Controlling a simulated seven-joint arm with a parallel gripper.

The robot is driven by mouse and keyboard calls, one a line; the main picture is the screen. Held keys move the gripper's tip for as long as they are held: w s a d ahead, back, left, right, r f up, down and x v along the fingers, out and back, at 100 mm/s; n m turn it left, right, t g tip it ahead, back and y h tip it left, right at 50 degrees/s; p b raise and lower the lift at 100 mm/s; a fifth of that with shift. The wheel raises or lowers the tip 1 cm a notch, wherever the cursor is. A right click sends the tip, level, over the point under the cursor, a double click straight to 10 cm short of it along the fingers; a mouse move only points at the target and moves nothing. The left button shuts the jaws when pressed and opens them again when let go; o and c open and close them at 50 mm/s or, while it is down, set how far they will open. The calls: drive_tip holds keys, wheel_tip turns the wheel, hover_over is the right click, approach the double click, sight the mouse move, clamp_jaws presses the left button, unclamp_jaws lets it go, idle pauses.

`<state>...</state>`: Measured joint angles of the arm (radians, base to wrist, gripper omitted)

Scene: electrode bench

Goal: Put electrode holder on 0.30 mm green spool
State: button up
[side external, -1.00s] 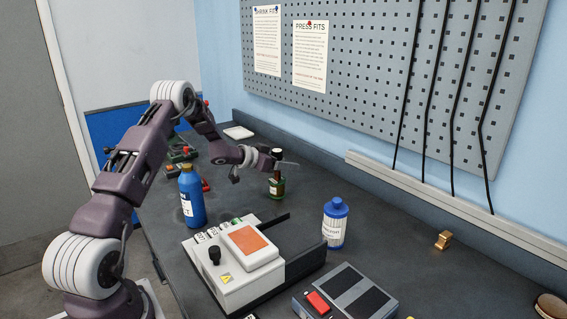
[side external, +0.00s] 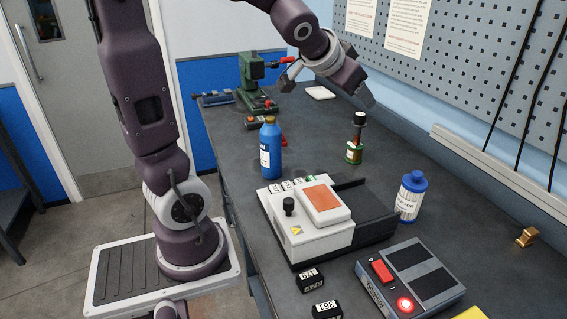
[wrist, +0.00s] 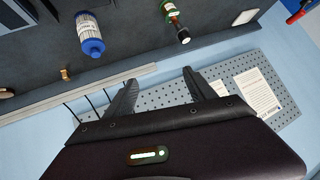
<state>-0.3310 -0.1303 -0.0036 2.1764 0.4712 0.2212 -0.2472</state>
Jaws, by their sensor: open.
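A small green body with a white label, seemingly the green spool (side external: 353,154), stands on the bench right of the blue bottle. A dark upright piece with a black top, which looks like the electrode holder (side external: 359,120), is on it with a red band between them. In the wrist view the green spool (wrist: 170,8) and the dark piece (wrist: 182,35) show at the top. The spool's size marking is too small to read. My gripper (side external: 326,88) is raised behind them, apart from both. Its fingers (wrist: 161,92) are open with nothing between them.
A blue bottle (side external: 271,150), a white instrument with an orange plate (side external: 321,198), a blue-capped jar (side external: 411,197) and a grey box with red buttons (side external: 411,277) stand nearby. A green machine (side external: 254,82) is farther back. A pegboard (side external: 480,75) lines the wall.

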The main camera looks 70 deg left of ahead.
drive_tip(key=s+d+f+m+g+h, duration=0.1)
drive_tip(key=s+d+f+g+h, duration=0.1)
drive_tip(key=s+d, duration=0.5)
drive_tip(key=s+d+f+g+h, duration=0.1)
drive_tip(key=s+d+f+h, duration=0.1)
drive_tip(key=s+d, duration=0.6)
drive_tip(key=s, duration=0.7)
drive_tip(key=shift+s+d+f+m+g+h, duration=0.2)
drive_tip(key=shift+s+f+m+g+h, duration=0.1)
drive_tip(key=shift+m+g, duration=0.1)
